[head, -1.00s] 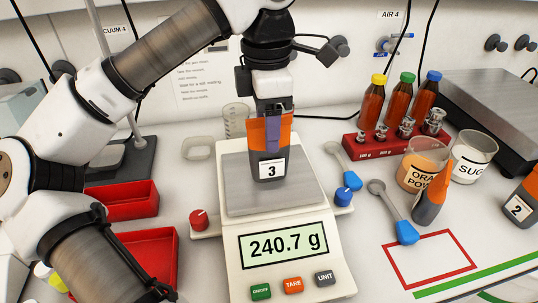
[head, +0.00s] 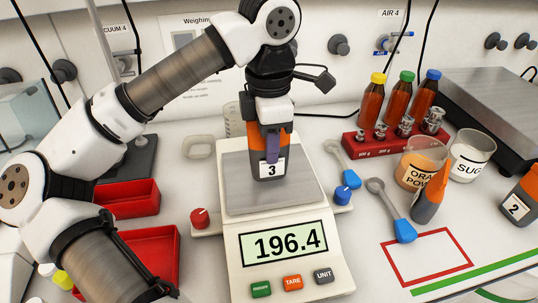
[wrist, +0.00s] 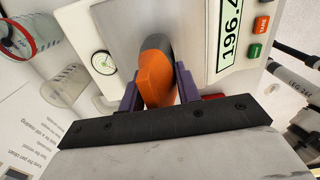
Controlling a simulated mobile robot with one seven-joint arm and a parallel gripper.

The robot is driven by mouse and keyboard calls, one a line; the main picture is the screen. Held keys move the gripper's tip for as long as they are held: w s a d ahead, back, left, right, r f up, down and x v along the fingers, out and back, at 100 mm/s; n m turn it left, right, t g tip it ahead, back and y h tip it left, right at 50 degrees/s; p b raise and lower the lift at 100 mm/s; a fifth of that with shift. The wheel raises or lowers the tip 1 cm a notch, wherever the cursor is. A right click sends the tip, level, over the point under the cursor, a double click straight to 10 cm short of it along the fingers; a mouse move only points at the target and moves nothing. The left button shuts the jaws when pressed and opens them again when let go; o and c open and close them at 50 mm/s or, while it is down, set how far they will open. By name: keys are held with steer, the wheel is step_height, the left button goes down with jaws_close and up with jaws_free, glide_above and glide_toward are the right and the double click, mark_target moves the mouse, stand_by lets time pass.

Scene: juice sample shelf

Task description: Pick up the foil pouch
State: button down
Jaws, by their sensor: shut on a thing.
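The foil pouch (head: 283,150), orange above and dark grey below with a white label "3", stands upright over the pan of the scale (head: 240,200). My gripper (head: 272,150) comes down on it from above, its purple fingers on either side of the pouch's upper part. In the wrist view my gripper (wrist: 158,92) is shut on the pouch (wrist: 155,75), with a finger against each side. The scale display (head: 283,243) reads 196.4. I cannot tell whether the pouch's bottom presses on the pan.
Right of the scale are two spoons (head: 403,230), another orange-grey pouch (head: 430,197), an orange powder beaker (head: 418,170), a sugar beaker (head: 470,155) and a pouch labelled "2" (head: 522,205). A red weight block with bottles (head: 372,100) stands behind. Red trays (head: 130,198) lie left.

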steer(key=shift+r, duration=0.1)
step_height(320, 180, up, 20)
steer(key=p, duration=0.4)
